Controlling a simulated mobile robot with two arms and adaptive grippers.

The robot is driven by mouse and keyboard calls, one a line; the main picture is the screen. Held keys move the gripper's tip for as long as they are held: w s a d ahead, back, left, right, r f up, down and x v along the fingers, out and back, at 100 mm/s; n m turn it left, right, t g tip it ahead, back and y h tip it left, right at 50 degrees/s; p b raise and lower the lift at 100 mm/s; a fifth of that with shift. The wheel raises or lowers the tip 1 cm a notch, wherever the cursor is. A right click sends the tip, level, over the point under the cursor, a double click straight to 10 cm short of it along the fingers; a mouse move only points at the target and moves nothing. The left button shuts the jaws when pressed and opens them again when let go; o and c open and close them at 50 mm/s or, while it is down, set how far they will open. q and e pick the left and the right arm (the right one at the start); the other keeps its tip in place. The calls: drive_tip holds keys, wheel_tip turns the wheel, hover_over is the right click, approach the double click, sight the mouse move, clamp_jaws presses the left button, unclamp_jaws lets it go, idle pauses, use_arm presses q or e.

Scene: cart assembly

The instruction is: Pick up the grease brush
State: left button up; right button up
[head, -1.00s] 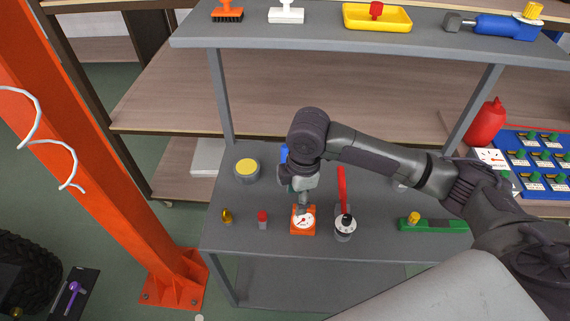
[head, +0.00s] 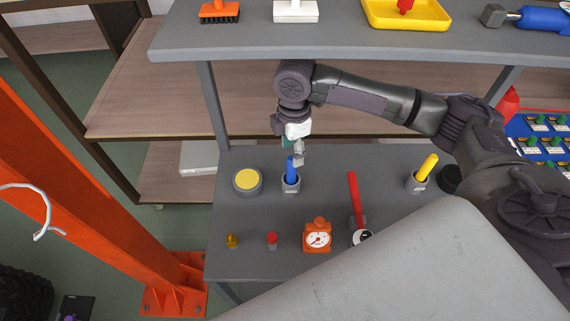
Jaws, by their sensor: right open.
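A blue handle (head: 291,166) stands upright in a small grey cup (head: 291,184) on the grey lower shelf. A similar yellow handle (head: 427,167) leans in another grey cup (head: 417,184) to the right. An orange brush (head: 220,12) with dark bristles sits on the top shelf. I cannot tell from the picture which of these is the grease brush. My right gripper (head: 299,157) points down, open, right at the top of the blue handle and partly over it; I cannot tell whether they touch. My left gripper is not in view.
An orange gauge (head: 317,237), a red-handled tool (head: 355,198), a yellow-topped tin (head: 247,181) and small red and yellow parts stand around the cup. The top shelf edge (head: 340,45) overhangs behind. An orange post (head: 85,190) rises at left.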

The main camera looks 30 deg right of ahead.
sight(292, 168)
drive_tip(key=shift+s+f, duration=0.15)
drive_tip(key=shift+f, duration=0.7)
drive_tip(key=f, duration=0.2)
drive_tip(key=f+p, duration=0.1)
drive_tip(key=f, duration=0.1)
drive_tip(key=shift+a+f, duration=0.2)
drive_tip(key=shift+f, duration=0.55)
drive_tip(key=c, duration=1)
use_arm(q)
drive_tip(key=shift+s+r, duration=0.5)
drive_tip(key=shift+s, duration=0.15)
use_arm(e)
clamp_jaws()
drive_tip(key=shift+r, duration=0.1)
